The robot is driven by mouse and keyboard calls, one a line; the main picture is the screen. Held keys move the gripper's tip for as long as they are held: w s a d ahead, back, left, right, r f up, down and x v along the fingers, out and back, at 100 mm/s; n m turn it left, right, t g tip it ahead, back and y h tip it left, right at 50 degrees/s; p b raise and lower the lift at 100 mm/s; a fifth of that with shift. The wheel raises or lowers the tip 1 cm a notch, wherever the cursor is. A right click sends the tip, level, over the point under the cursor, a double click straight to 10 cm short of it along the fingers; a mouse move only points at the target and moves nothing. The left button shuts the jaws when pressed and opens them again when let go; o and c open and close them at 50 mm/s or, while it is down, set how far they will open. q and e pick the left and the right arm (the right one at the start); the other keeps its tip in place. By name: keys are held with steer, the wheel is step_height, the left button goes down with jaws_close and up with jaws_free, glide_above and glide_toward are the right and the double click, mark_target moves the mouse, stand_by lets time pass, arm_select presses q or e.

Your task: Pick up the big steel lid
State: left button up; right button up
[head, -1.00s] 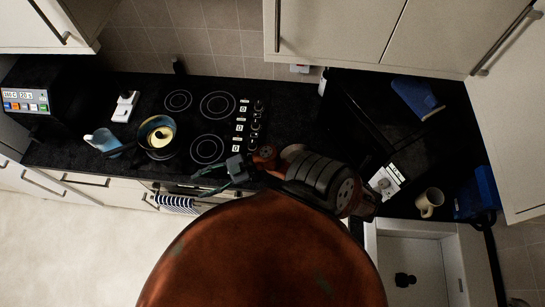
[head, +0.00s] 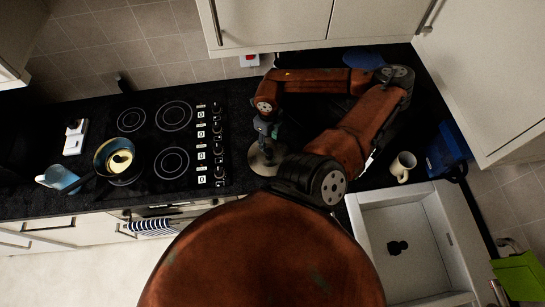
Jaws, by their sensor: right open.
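The big steel lid (head: 258,165) looks like a round, grey-beige disc. It lies on the black worktop to the right of the hob, partly hidden by my right gripper and arm. My right gripper (head: 267,146) is open and points down over the lid's middle. I cannot tell whether its fingers touch the lid or its knob. My left gripper is not in view.
The black hob (head: 160,135) is left of the lid, with a pan (head: 118,161) holding something yellow on its left side. A blue jug (head: 58,178) stands further left. A cream mug (head: 402,166) and a sink (head: 405,225) are at the right. Wall cupboards (head: 270,20) hang above.

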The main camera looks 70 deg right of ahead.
mark_target(269, 151)
steer(key=f, duration=0.5)
steer(key=f+p, duration=0.1)
steer(key=f, duration=0.1)
steer(key=shift+s+a+f, duration=0.1)
steer(key=shift+a+f, duration=0.2)
steer(key=shift+f, duration=0.05)
jaws_close()
stand_by(0.5)
